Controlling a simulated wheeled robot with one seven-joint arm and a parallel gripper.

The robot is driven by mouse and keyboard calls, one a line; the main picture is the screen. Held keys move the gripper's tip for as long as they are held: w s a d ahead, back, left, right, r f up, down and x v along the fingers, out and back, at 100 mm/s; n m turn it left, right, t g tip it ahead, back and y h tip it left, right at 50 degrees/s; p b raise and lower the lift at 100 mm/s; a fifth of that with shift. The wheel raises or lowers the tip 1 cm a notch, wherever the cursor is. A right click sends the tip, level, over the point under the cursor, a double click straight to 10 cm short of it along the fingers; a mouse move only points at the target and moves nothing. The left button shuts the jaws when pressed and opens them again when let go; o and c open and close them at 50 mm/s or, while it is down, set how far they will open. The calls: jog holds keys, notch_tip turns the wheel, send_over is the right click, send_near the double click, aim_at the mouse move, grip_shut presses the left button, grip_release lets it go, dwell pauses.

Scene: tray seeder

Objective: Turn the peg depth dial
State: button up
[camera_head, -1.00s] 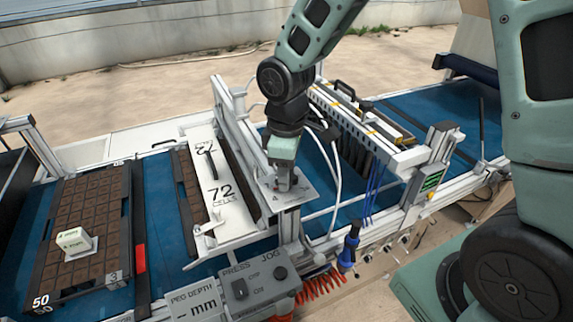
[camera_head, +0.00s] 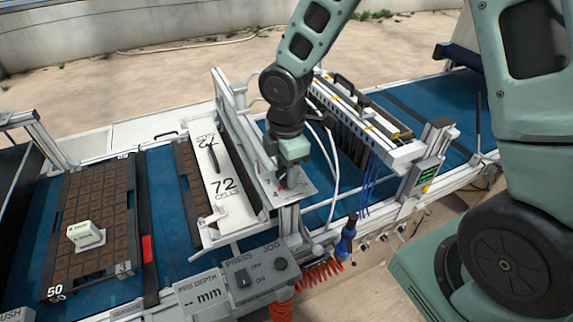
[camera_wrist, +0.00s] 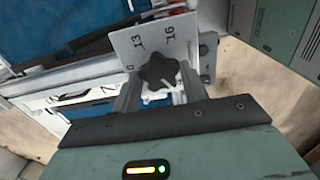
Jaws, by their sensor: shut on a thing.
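The peg depth dial is a dark star-shaped knob (camera_wrist: 160,72) on a pale plate (camera_wrist: 130,45) marked with numbers such as 13 and 16 in the wrist view. My gripper (camera_wrist: 158,88) is shut on the knob, one finger on each side of it. In the head view my gripper (camera_head: 287,180) points down at the plate (camera_head: 302,186) on top of the white frame, and it mostly hides the knob. The knob's pointer setting cannot be read clearly.
A white 72-cell plate (camera_head: 215,165) stands left of the dial. A press and jog control box (camera_head: 258,275) is in front. White hoses (camera_head: 331,170) run close on the right.

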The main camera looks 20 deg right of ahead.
dwell(0.4)
jog(key=o, duration=1)
notch_tip(320, 180, up, 18)
jog(key=shift+f+b, duration=0.25)
jog(key=shift+b, duration=0.65)
jog(key=s+a+f+m+b, duration=0.2)
jog(key=s+f+m+b, duration=0.1)
jog(key=s+f, duration=0.2)
jog(key=s+a+f+m+b, duration=0.2)
jog(key=s+f+m+b, duration=0.1)
jog(key=s+f, duration=0.3)
jog(key=s+a+f+m+b, duration=0.2)
jog(key=s+f+m+b, duration=0.1)
jog(key=s, duration=0.6)
jog(key=shift+a+f+m+y, duration=0.15)
jog(key=shift+f+m, duration=0.15)
jog(key=shift+f, duration=0.4)
jog(key=shift+a+f+m+y, duration=0.15)
jog(key=shift+f+m, duration=0.15)
jog(key=shift+f, duration=0.35)
